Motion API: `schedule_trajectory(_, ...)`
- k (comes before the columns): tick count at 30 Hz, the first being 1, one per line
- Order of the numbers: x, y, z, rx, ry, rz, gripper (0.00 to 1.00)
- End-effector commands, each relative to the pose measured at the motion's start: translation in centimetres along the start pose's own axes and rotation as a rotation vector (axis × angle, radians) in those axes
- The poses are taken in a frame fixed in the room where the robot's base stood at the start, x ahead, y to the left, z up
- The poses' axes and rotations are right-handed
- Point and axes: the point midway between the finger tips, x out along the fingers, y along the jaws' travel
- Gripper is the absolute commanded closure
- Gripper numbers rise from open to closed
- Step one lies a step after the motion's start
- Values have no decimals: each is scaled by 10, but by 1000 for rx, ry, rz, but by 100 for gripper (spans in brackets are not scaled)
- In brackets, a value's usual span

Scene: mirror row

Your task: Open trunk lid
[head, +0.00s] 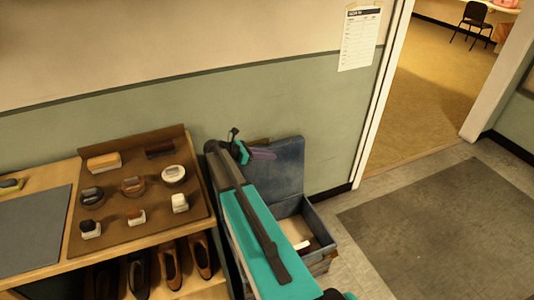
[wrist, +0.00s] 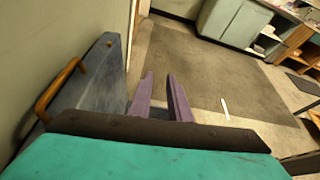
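The trunk (head: 326,246) is a blue box on the floor against the green wall, with pale items inside. Its blue lid (head: 284,172) stands raised, nearly upright and close to the wall. In the wrist view the lid (wrist: 108,72) is at the left, with an orange-brown handle (wrist: 58,90) on its face. My gripper (head: 264,153), with purple fingers, is at the lid's top left in the head view. In the wrist view my gripper (wrist: 160,76) is open, nothing between its fingers, just right of the lid; whether it touches the lid cannot be told. My arm hides the trunk's left part.
A wooden shelf (head: 50,278) at the left bears a brown tray (head: 128,161) with tins and brushes; shoes stand below. A notice (head: 360,38) hangs on the wall. A doorway (head: 425,90) opens at the right. The dark floor mat (head: 445,235) is clear.

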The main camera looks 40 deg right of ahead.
Motion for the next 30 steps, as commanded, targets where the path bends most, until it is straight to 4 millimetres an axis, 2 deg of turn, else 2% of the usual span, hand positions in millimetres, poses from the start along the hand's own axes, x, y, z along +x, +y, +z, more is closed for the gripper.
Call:
schedule_trajectory(21, -15, -63, -9, 0, 0, 0, 83)
schedule_trajectory(30, -19, -80, -11, 1, 0, -1, 83)
